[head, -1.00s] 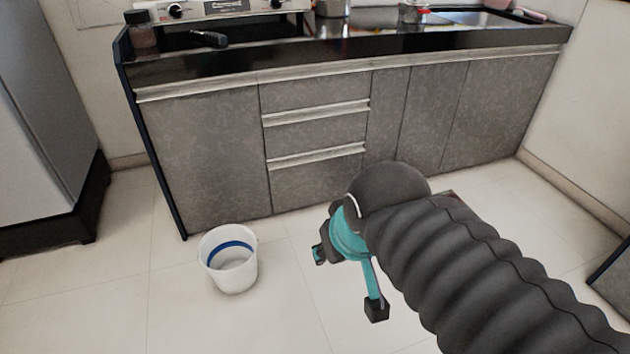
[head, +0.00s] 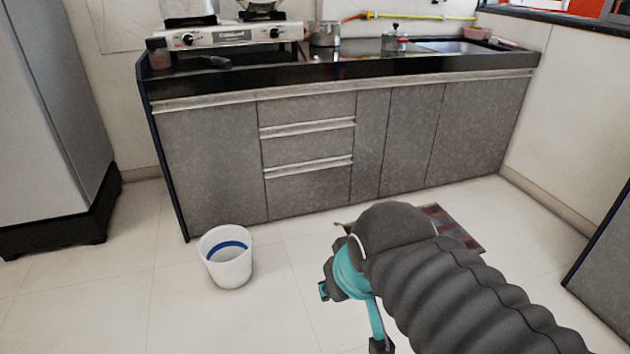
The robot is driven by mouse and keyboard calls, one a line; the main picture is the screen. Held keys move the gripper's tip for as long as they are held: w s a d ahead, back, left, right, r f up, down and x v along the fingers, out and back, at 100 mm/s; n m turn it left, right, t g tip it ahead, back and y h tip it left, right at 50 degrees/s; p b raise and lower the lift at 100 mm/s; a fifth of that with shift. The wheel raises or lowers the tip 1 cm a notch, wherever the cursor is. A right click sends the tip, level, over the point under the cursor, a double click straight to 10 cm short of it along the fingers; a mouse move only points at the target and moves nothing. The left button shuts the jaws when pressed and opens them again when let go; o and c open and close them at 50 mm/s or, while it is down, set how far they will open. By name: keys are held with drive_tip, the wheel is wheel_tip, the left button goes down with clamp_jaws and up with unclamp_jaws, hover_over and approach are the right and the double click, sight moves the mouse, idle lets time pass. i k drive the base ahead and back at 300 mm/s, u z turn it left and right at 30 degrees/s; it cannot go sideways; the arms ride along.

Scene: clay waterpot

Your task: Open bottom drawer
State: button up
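The bottom drawer (head: 309,188) is the lowest of the grey drawer fronts in the counter cabinet. It is shut, its front flush with the cabinet. A pale handle strip (head: 309,167) runs along its top edge. My gripper (head: 352,318), teal with black tips, is low in front of the cabinet, over the floor. It is well apart from the drawer, nearer the camera and to its lower right. Its fingers appear spread and hold nothing that I can see. The dark ribbed arm hides part of the gripper.
A white bucket (head: 227,262) with a blue band stands on the floor left of my gripper. A patterned mat (head: 455,229) lies partly behind my arm. A fridge (head: 50,110) stands at the left. The tiled floor before the drawers is clear.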

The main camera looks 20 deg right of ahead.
sight(304, 188)
drive_tip(key=u, duration=0.05)
drive_tip(key=i, duration=1.45)
drive_tip(key=z, duration=0.65)
